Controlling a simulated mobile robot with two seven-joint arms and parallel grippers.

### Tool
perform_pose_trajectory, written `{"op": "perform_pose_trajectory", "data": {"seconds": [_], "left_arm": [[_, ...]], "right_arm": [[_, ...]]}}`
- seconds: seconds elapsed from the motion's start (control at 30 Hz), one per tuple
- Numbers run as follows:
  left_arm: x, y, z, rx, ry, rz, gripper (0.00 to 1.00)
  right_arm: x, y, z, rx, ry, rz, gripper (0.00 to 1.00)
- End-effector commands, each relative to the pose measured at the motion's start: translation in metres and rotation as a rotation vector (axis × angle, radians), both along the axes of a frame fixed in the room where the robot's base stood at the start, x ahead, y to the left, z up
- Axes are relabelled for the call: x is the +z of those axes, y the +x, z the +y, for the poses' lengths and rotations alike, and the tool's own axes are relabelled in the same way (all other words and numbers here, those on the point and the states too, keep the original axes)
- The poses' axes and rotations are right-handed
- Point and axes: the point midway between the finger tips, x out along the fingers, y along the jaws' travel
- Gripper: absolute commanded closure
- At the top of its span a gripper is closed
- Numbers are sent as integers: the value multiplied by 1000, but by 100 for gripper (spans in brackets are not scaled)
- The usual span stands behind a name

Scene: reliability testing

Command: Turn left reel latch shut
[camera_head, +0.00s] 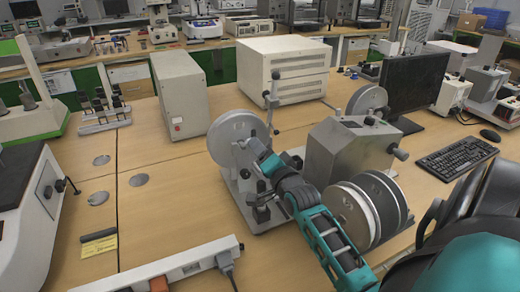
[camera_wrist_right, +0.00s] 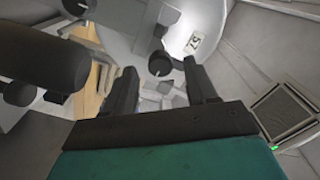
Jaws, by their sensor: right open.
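The left reel (camera_head: 228,132) is a pale grey disc standing upright on the left side of the winding machine (camera_head: 350,150). In the right wrist view the reel's face (camera_wrist_right: 205,18) fills the upper middle. A small dark latch with a light round end (camera_wrist_right: 160,64) shows in front of it near the hub. My right gripper (camera_head: 250,150) reaches in from the lower right, close to the hub. In the wrist view its two dark fingers are apart, with the latch seen between their tips; contact cannot be told. My left gripper is not in view.
Two more reels (camera_head: 352,212) stand at the machine's front right, beside my right arm. A beige cabinet (camera_head: 181,93) and a larger white box (camera_head: 284,66) are behind. A monitor (camera_head: 415,85) and keyboard (camera_head: 457,158) lie to the right. The bench left of the reel is mostly clear.

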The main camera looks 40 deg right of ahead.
Motion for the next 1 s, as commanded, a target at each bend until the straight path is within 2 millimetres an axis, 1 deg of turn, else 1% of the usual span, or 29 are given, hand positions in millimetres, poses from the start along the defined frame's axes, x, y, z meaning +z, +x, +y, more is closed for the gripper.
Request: {"op": "perform_pose_trajectory", "data": {"seconds": [0.03,0.17,0.47,1.0], "left_arm": [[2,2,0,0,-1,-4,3],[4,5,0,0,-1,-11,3],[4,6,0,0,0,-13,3],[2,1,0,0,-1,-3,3]], "right_arm": [[1,6,-2,0,-1,-1,43],[1,13,-4,-1,-1,0,43],[0,14,-5,0,-1,0,43],[0,14,-4,0,-1,0,94]]}}
